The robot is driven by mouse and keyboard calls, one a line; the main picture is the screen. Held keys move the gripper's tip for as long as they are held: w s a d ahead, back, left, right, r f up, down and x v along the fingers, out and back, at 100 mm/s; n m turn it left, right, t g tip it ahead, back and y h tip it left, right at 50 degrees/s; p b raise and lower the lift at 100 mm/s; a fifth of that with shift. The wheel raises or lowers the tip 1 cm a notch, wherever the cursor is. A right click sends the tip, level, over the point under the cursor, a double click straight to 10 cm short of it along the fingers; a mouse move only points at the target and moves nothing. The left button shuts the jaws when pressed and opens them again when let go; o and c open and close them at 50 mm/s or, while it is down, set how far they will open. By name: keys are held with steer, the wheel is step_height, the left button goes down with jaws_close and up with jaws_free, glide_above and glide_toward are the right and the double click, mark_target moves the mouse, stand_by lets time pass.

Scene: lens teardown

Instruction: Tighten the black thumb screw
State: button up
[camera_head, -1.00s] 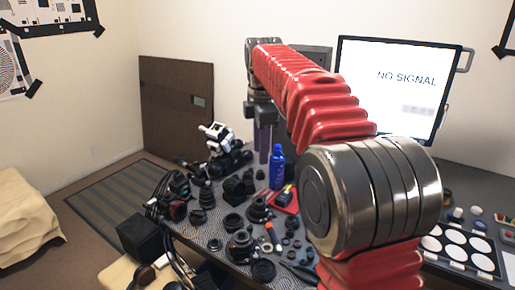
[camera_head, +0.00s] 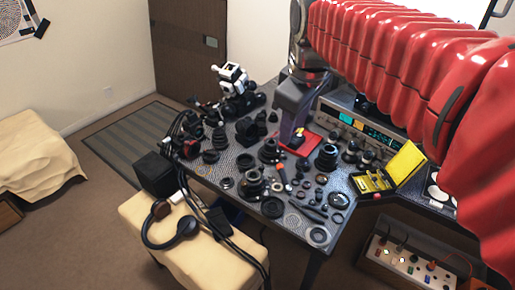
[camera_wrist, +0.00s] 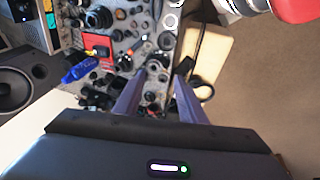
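I cannot pick out the black thumb screw; many small dark parts lie on the table (camera_head: 325,240) and none shows clearly as it. My gripper (camera_head: 288,137) points down over the middle of the table, near the red tray (camera_head: 300,148). In the wrist view my gripper's (camera_wrist: 157,82) two purple fingers stand apart with nothing held between them. Beyond them are blurred small parts and the red tray (camera_wrist: 98,42). A white device (camera_head: 231,74) stands on a dark camera-like assembly at the table's back left.
Lens barrels and rings crowd the table. A yellow case (camera_head: 404,163) is open at the right, before an instrument with a lit display (camera_head: 352,125). A blue bottle (camera_wrist: 80,69) lies left of my fingers in the wrist view.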

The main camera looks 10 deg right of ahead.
steer(key=s+f+m+t, duration=0.2)
steer(key=s+f+m, duration=0.6)
steer(key=s+f, duration=0.3)
steer(key=s, duration=0.4)
steer(key=shift+s+m, duration=0.2)
steer(key=shift+m, duration=0.2)
steer(key=shift+c, duration=0.7)
